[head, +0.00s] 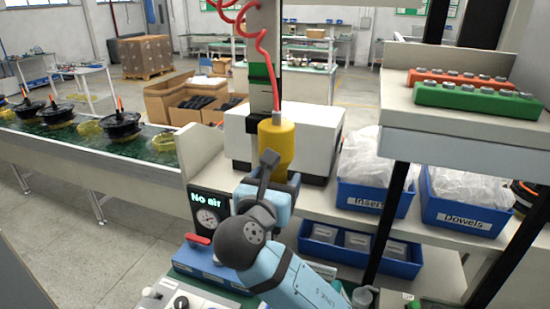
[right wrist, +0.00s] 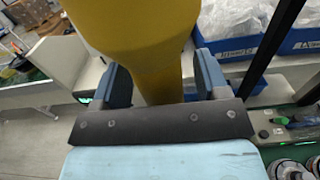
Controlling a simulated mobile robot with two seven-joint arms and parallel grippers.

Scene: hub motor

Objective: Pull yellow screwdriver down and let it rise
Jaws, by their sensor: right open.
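The yellow screwdriver (head: 277,137) hangs upright from a red coiled hose (head: 262,45) in front of a white box. My right gripper (head: 275,175) is at its lower part. In the right wrist view the screwdriver (right wrist: 140,35) is large and close, and its narrower lower body stands between the two blue fingers of my right gripper (right wrist: 163,80). The fingers are open, one on each side, with a visible gap at the right finger; contact on the left cannot be told. The screwdriver's tip is hidden behind my gripper. My left gripper is not in view.
A "No air" display with a gauge (head: 208,215) stands left of my right arm. Blue bins labelled Inserts (head: 362,197) and Dowels (head: 465,215) stand to the right, below a shelf with orange and green racks (head: 478,100). A conveyor (head: 95,150) runs at left.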

